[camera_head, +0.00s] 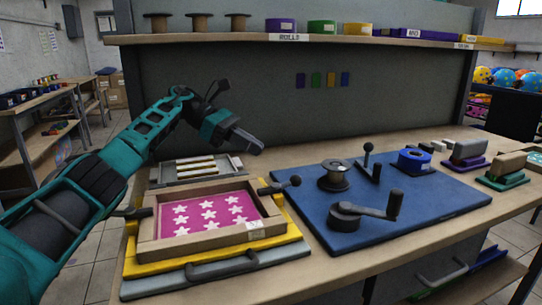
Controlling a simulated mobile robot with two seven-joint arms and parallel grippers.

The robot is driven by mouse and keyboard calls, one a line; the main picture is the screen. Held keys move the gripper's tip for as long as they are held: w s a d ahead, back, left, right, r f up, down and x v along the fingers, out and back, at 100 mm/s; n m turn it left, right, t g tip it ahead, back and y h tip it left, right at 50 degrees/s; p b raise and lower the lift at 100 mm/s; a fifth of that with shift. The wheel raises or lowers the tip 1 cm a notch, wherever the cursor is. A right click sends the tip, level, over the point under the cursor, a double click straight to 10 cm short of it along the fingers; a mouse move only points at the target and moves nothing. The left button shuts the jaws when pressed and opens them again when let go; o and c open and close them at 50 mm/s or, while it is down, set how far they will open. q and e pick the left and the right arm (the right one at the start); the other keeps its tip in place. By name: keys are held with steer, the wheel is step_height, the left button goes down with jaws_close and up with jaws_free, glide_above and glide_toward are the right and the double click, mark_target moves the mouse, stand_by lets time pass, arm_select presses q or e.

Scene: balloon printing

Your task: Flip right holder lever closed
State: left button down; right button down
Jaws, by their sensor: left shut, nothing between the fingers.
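The screen frame (150,244) is a wooden frame around a pink panel with white stars, lying on a yellow board (270,247). The right holder lever (279,186), black with a round knob, is at the frame's right back corner, and its knob points out to the right. The left holder lever (132,213) sits at the frame's left side, partly beside my arm. My left gripper (259,148) is shut and empty, in the air behind and above the right lever, apart from it. My right gripper is not in view.
Stamps (467,155) stand further right. A grey tray (203,167) lies behind the frame. A shelf (260,38) runs above.

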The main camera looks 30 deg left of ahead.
arm_select(q)
steer(key=shift+v, duration=1.9)
